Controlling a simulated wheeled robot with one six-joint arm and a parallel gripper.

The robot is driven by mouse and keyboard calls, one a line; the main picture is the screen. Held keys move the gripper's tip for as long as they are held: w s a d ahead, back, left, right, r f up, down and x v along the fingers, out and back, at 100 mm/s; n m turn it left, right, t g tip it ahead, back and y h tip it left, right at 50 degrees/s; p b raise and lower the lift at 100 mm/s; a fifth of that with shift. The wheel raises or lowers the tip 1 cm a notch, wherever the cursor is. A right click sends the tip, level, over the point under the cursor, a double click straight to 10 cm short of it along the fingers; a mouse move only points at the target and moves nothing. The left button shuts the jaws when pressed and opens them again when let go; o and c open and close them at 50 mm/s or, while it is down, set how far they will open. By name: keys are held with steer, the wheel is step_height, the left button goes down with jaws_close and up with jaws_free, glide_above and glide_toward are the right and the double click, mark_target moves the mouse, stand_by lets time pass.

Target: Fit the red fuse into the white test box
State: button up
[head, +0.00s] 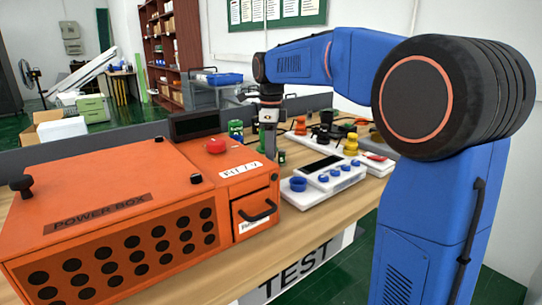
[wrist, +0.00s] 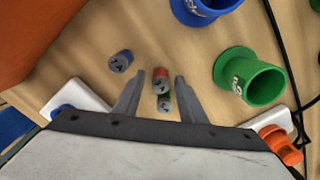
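In the wrist view my gripper (wrist: 161,82) is open, pointing down over the table. Its two fingers stand apart. A small grey fuse with a red band (wrist: 160,73) lies between the fingertips, with gaps on both sides. A green-banded fuse (wrist: 164,103) is just below it, between the fingers. A blue-banded fuse (wrist: 121,61) stands to the left, outside them. In the head view my gripper (head: 270,150) is behind the orange power box. A white box (head: 325,178) with a dark screen and blue knobs stands to its right; I cannot tell its fuse slot.
The orange power box (head: 110,215) fills the table's left side. A green cup (wrist: 250,80) and a blue cup (wrist: 205,8) stand right of the fuses in the wrist view. An orange plug-like part (wrist: 277,142) is at lower right. Bare wood shows around the fuses.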

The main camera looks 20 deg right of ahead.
steer(key=shift+o, duration=0.5)
step_height(320, 180, up, 11)
steer(key=shift+r, duration=0.15)
step_height(320, 180, up, 6)
steer(key=n, duration=0.6)
steer(key=f, duration=1.1)
steer(key=shift+w+a+f, duration=0.1)
steer(key=shift+a+f, duration=0.2)
steer(key=shift+f, duration=0.1)
steer(key=shift+d+f, duration=0.15)
steer(key=shift+f, duration=2.55)
jaws_close()
